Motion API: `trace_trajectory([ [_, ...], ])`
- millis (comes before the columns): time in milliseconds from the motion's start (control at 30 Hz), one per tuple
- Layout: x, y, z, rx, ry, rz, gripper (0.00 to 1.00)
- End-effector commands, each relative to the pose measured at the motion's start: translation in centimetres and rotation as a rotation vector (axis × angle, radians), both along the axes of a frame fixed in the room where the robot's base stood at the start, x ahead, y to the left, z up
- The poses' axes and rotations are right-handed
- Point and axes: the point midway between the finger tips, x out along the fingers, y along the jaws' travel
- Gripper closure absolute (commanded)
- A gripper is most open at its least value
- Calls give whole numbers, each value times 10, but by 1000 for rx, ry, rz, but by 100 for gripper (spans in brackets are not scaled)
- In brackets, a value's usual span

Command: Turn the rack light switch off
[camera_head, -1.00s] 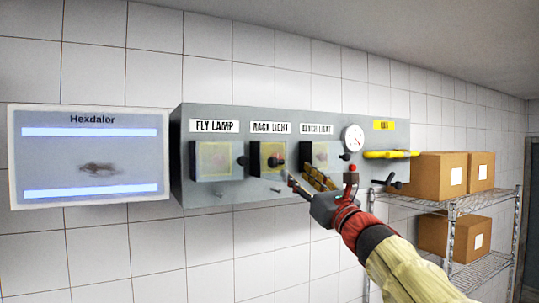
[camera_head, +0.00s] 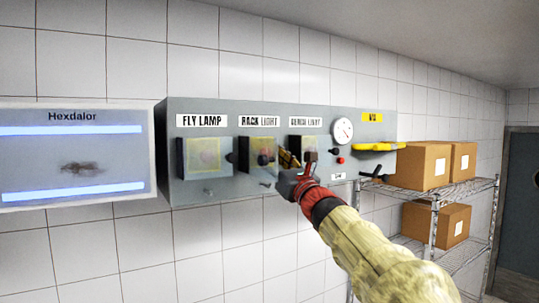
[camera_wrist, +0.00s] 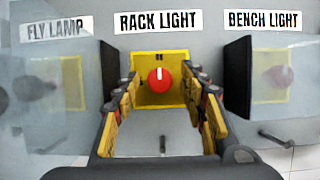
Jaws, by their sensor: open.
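The rack light switch is a red round knob (camera_wrist: 159,79) on a yellow plate (camera_wrist: 175,64), under the RACK LIGHT label (camera_wrist: 158,20) in the wrist view. A white mark shows near the top of the knob. My gripper (camera_wrist: 160,100) is open, its two yellow-and-black fingers on either side of the knob in that view. I cannot tell whether they touch it. In the head view, my gripper (camera_head: 290,160) is at the panel, just right of the rack light plate (camera_head: 264,148), under the BENCH LIGHT label.
The grey panel (camera_head: 225,188) also holds the fly lamp switch (camera_head: 203,154) under a clear cover, a dial (camera_head: 343,131) and a yellow handle (camera_head: 375,147). In the wrist view, covers (camera_wrist: 236,75) flank the gripper. Shelves with boxes (camera_head: 424,165) stand right.

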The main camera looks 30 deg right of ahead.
Motion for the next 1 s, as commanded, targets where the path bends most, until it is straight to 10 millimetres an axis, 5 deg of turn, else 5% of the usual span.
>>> trace_trajectory([
  [167,0,0,-1,0,0,0,59],
  [867,0,0,-1,1,0,0,98],
  [1000,0,0,-1,-2,0,0,100],
])
